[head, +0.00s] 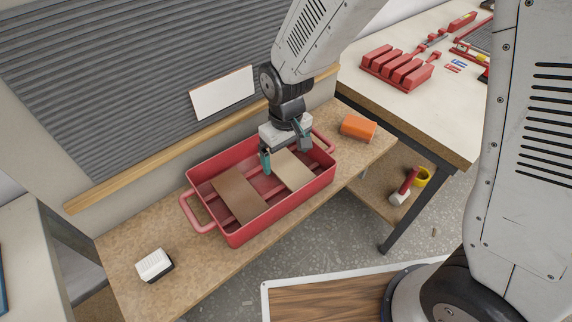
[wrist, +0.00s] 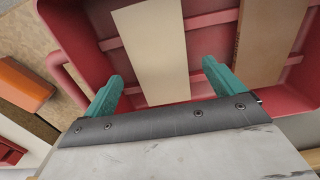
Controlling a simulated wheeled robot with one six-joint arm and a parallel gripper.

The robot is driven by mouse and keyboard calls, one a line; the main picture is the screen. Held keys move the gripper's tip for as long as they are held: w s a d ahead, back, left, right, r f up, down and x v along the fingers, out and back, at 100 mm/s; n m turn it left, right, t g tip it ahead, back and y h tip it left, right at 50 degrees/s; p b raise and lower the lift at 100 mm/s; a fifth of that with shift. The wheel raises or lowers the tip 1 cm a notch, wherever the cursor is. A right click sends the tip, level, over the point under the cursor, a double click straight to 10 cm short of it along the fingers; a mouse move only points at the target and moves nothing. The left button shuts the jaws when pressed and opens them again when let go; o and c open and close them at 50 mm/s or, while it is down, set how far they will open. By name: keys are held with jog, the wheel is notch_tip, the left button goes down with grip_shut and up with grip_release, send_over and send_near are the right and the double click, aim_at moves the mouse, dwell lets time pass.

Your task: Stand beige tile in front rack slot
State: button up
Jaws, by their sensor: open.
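The beige tile (head: 292,170) lies in the red bin (head: 233,238), toward its right end. In the wrist view the beige tile (wrist: 152,50) runs up the picture between and beyond the teal fingertips. My gripper (head: 285,152) is open and empty over the bin, pointing down, its fingers on either side of the tile's width in the wrist view (wrist: 160,84). I cannot tell how far above the tile they are. The red rack (head: 397,70) with several slots stands on the white-topped table at the upper right. Its slots look empty.
A brown tile (head: 239,198) lies in the bin left of the beige one. An orange block (head: 359,127) and a white-topped brush or block (head: 154,264) sit on the wooden bench (head: 125,247). Red tools (head: 462,21) lie beyond the rack. A mallet (head: 405,186) is on the lower shelf.

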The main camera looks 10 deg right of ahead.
notch_tip(320, 180, down, 2)
jog(key=shift+f, duration=0.1)
jog(key=shift+c, duration=0.3)
jog(key=c, duration=1.1)
